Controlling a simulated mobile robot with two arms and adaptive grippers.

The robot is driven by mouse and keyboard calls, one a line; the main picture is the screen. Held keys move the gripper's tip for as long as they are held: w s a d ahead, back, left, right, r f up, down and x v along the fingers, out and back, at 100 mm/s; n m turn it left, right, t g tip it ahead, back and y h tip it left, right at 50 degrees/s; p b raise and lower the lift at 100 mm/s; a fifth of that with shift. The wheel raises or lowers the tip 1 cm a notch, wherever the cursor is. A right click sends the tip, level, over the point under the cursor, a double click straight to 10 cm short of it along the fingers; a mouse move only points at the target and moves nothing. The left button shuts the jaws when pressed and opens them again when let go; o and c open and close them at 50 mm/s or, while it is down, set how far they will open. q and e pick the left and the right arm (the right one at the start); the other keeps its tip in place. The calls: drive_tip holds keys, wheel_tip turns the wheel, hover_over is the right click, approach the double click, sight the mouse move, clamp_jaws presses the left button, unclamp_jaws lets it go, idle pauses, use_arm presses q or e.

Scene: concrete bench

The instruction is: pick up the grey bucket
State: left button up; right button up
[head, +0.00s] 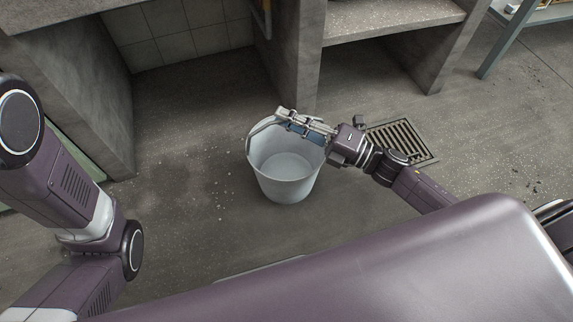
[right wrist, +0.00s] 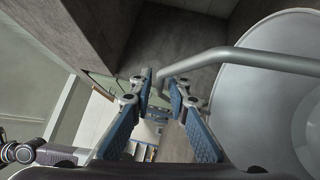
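The grey bucket (head: 286,182) stands upright on the floor in the middle of the head view, its open top showing an empty inside. Its raised handle (head: 261,127) bends up from the left rim toward my right gripper (head: 285,114), which hangs over the bucket's far rim. In the right wrist view the bucket (right wrist: 285,85) fills the right side, and its handle (right wrist: 255,60) runs left to the fingertips of my right gripper (right wrist: 162,80). A gap shows between these fingers; they look open around the handle. My left arm shows at the left, but its gripper is out of view.
A floor drain grate (head: 401,139) lies right of the bucket. Concrete bench supports (head: 296,50) stand behind it, with a shelf (head: 385,18) at upper right. Another concrete support (head: 85,95) stands at left. Floor around the bucket's left and front is clear.

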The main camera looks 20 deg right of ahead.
clamp_jaws()
drive_tip(key=shift+r, duration=0.15)
drive_tip(key=shift+r, duration=0.1)
